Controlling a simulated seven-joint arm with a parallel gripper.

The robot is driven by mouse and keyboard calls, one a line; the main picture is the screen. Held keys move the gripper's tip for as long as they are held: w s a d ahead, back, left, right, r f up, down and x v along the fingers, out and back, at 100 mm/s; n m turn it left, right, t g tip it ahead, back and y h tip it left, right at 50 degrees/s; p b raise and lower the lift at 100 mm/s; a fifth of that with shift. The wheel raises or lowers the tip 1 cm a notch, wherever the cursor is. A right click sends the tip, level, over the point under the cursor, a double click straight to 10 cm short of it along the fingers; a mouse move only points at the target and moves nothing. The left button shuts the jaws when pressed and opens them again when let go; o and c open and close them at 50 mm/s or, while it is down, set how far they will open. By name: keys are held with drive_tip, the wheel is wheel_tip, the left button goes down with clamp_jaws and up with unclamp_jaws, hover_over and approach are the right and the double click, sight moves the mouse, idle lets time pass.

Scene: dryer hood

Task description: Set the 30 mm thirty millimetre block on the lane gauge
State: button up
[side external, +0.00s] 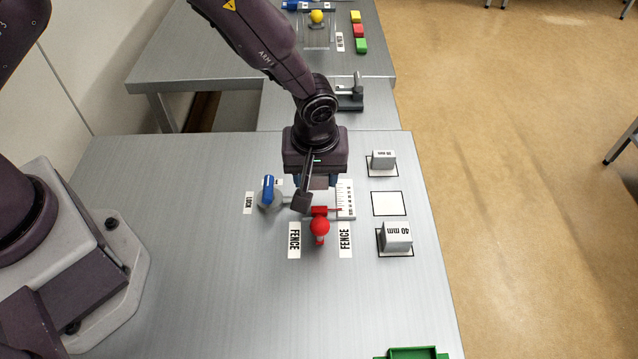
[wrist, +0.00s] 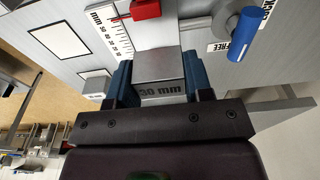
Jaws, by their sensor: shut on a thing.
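My gripper (wrist: 160,83) points down over the lane gauge and is shut on the 30 mm block (wrist: 160,67), a grey block with its label facing the wrist camera. In the side external view my gripper (side external: 318,183) hides the block. The gauge has a white millimetre scale (side external: 345,195), which also shows in the wrist view (wrist: 108,33). A red slider with a round red knob (side external: 320,226) sits at the fences. A blue lever (side external: 268,188) stands at the gauge's left. I cannot tell whether the block touches the gauge.
Right of the gauge is an empty white square (side external: 387,204). A 40 mm block (side external: 397,235) stands in front of it and a smaller block (side external: 382,160) behind it, both on marked squares. A green tray (side external: 412,353) is at the front edge.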

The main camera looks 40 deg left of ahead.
sight(319, 197)
drive_tip(key=shift+w+f, duration=0.25)
drive_tip(key=shift+f, duration=0.05)
drive_tip(key=shift+d+f, duration=0.1)
drive_tip(key=shift+f, duration=1.5)
drive_tip(key=o, duration=1)
drive_tip(key=shift+f, duration=0.15)
